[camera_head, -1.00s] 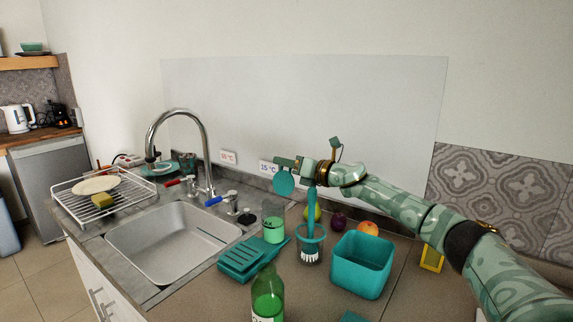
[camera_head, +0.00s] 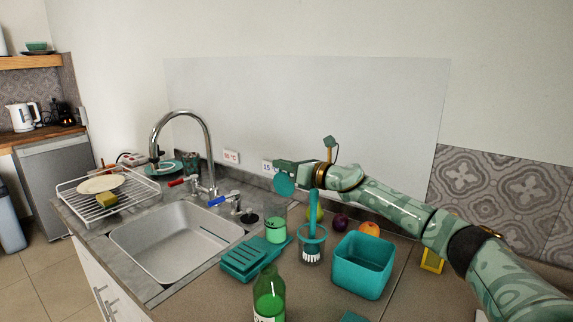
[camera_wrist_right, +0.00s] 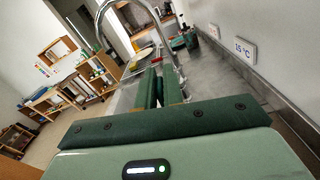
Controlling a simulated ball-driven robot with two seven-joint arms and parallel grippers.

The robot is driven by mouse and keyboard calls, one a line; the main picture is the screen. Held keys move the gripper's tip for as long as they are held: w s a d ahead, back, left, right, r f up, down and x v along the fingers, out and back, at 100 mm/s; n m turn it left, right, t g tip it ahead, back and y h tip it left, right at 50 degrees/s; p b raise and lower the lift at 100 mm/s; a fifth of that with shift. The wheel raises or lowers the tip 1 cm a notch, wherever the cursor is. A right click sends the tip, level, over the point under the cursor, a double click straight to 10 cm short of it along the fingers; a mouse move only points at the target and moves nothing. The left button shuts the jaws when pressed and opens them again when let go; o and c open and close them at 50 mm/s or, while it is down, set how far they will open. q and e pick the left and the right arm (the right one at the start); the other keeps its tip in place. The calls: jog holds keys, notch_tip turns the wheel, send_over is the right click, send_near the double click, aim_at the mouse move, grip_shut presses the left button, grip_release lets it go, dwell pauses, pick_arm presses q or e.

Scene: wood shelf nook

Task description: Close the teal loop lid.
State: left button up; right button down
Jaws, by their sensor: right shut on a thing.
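A round teal disc, which I take to be the teal loop lid (camera_head: 285,184), shows at my right gripper in the head view, above a jar with green contents (camera_head: 275,230). Its loop cannot be made out. My right gripper (camera_head: 283,168) reaches in from the right and is shut, apparently on part of this lid; the gripped spot is hidden. In the right wrist view the two dark green fingers (camera_wrist_right: 160,85) lie close together, and the lid cannot be made out. My left gripper is not in view.
A teal brush (camera_head: 313,208) in a holder stands just right of the jar, beside a teal bin (camera_head: 362,266). A teal rack (camera_head: 248,258) and a green bottle (camera_head: 269,295) are in front. The sink (camera_head: 178,242) and tap (camera_head: 205,150) are left.

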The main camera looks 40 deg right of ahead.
jog(key=c, duration=1.5)
grip_release()
jog(key=shift+c, duration=0.2)
